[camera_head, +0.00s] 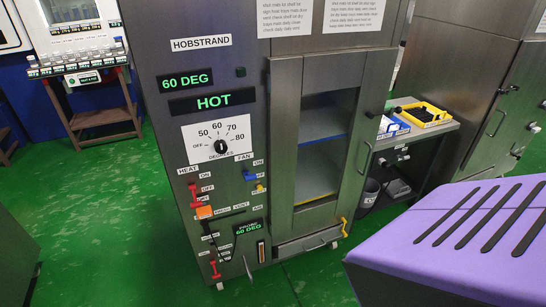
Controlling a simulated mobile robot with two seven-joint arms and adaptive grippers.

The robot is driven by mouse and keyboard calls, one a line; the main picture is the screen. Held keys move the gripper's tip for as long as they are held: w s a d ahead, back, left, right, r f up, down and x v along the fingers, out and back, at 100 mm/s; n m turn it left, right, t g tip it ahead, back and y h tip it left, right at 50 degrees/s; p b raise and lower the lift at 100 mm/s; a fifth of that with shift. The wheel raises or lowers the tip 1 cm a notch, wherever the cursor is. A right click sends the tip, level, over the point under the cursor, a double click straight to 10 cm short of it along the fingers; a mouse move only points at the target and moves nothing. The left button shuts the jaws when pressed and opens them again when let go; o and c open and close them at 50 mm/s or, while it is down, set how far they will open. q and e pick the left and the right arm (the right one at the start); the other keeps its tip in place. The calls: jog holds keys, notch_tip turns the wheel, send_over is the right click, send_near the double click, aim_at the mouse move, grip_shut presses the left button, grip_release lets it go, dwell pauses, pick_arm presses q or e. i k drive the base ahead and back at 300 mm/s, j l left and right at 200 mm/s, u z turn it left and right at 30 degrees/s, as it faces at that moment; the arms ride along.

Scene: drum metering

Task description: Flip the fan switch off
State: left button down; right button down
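The fan switch (249,176) is a small blue lever on the front of the grey metal HOBSTRAND cabinet (230,105), below the FAN label (243,156). An ON label (258,162) is up and to its right, and a small yellow piece (260,188) is just below right. At this size I cannot tell for certain which position the lever is in. Neither of my grippers shows in this view, and nothing touches the switch.
A red heat lever (193,196) is left of the fan switch, below the temperature dial (221,146). The cabinet's glass door (321,140) is to the right. A purple slotted housing (450,235) fills the lower right foreground. The green floor (95,240) at left is clear.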

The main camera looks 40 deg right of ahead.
aim_at(249, 176)
jog(key=z, duration=1.1)
